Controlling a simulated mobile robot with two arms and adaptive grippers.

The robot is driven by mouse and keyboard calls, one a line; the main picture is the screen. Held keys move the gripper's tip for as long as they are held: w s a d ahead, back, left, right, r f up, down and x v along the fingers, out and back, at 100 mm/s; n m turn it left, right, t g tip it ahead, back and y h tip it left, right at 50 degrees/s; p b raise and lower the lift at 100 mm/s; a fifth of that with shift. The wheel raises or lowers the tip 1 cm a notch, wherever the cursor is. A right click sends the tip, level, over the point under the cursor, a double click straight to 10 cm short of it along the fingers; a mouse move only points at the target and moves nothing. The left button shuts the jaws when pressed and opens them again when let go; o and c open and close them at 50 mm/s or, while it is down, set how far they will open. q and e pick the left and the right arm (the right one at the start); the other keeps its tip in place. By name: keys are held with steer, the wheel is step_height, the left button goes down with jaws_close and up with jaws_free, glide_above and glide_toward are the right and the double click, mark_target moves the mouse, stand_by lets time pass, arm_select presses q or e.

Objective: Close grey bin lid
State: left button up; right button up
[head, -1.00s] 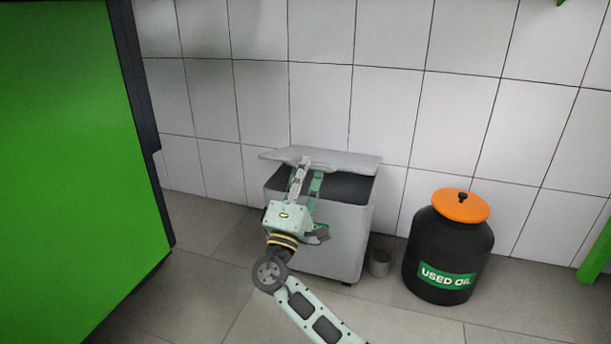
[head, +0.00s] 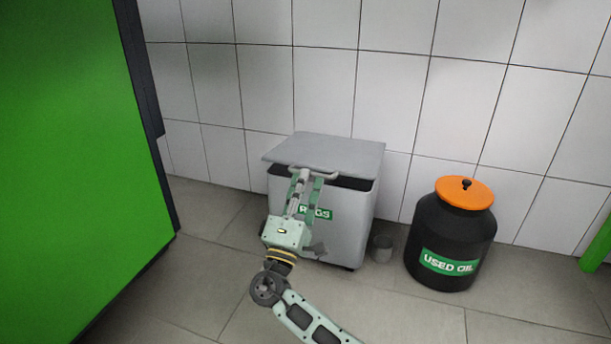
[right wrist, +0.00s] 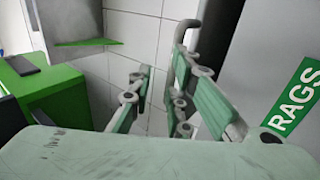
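The grey bin (head: 345,225) with a green RAGS label stands on the floor against the tiled wall. Its grey lid (head: 325,151) is tilted a little up at the front, and a dark gap shows under its front edge. A bar handle (head: 328,175) is on the lid's front edge. My right gripper (head: 306,178) is in front of the bin with its fingertips at the handle. Its fingers are apart in the right wrist view (right wrist: 160,85); I cannot tell whether they touch the handle. The bin's side and label also show there. My left gripper is out of view.
A black used-oil drum (head: 450,240) with an orange lid stands right of the bin. A small grey cylinder (head: 382,248) is between them on the floor. A large green cabinet (head: 75,170) fills the left side. Floor is clear in front.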

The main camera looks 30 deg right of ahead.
steer(key=shift+s+a+f, duration=0.25)
steer(key=shift+f, duration=0.4)
steer(key=shift+s+a+f, duration=0.2)
steer(key=shift+a+f, duration=0.05)
steer(key=shift+f, duration=0.35)
steer(key=shift+f, duration=0.1)
steer(key=shift+a, duration=0.1)
